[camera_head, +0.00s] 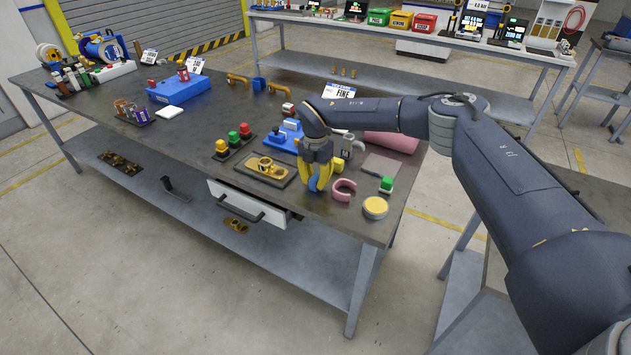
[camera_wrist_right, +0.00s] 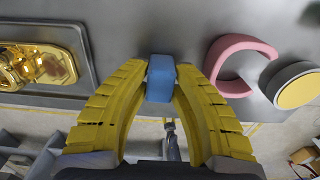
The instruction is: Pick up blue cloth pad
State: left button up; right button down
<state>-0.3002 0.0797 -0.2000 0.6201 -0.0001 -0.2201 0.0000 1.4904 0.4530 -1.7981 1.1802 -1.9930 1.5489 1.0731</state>
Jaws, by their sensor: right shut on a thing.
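The blue cloth pad (camera_wrist_right: 160,78) is a small blue block between the yellow fingertips of my right gripper (camera_wrist_right: 160,92) in the right wrist view. The fingers press on it from both sides. In the head view my right gripper (camera_head: 319,182) points down at the front part of the table, with the blue pad (camera_head: 315,185) partly hidden by the fingers. I cannot tell whether the pad touches the table. My left gripper is not in view.
A brass part on a tray (camera_head: 265,170) lies left of my right gripper. A pink ring (camera_head: 344,190) and a yellow-topped round tin (camera_head: 375,208) lie to its right. The table's front edge and an open drawer (camera_head: 250,206) are close by.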

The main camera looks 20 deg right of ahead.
aim_at(315, 177)
notch_tip(315, 177, up, 20)
dwell(0.6)
jog(key=c, duration=1.8)
grip_release()
grip_shut()
